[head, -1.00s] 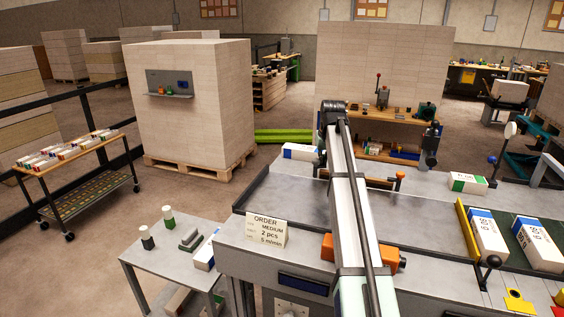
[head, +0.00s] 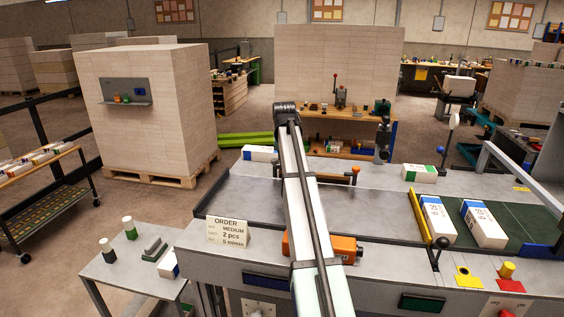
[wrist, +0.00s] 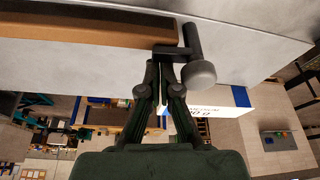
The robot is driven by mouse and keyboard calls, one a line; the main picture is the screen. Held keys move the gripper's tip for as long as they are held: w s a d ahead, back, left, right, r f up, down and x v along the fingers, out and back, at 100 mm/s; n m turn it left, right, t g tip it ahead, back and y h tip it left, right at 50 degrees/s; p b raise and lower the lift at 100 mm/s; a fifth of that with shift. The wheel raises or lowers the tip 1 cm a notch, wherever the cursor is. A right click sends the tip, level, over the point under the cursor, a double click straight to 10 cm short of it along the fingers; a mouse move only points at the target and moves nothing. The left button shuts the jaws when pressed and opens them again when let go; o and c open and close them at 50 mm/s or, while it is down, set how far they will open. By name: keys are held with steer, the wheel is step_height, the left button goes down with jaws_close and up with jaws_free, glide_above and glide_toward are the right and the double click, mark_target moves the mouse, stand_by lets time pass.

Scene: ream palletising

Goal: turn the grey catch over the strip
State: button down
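In the wrist view the grey catch (wrist: 197,58) is a rounded bar with a bulbous end, on a dark bent arm at the right end of a brown strip (wrist: 80,28). The strip also shows in the head view (head: 332,175), right of my arm, which hides the catch there. My gripper (wrist: 161,66) has its fingertips nearly together, just beside the catch's dark arm. Whether they touch it is unclear. The fingers appear shut, with nothing clearly held. In the head view my gripper is hidden.
A white ream with a blue end (head: 258,153) lies left of the strip. Two reams (head: 437,220) lie on the green belt (head: 505,235) behind a yellow bar (head: 419,216). An orange block (head: 335,247) is at the table's front. The grey tabletop (head: 250,195) is mostly clear.

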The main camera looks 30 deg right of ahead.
steer(key=w+d, duration=0.1)
steer(key=w, duration=0.1)
steer(key=w+d, duration=0.1)
steer(key=d, duration=0.1)
steer(key=shift+w+r, duration=0.1)
steer(key=shift+w, duration=0.3)
steer(key=a+b+v, duration=0.1)
steer(key=b+v, duration=0.1)
steer(key=v, duration=0.8)
steer(key=shift+s+b, duration=0.3)
steer(key=shift+b, duration=0.05)
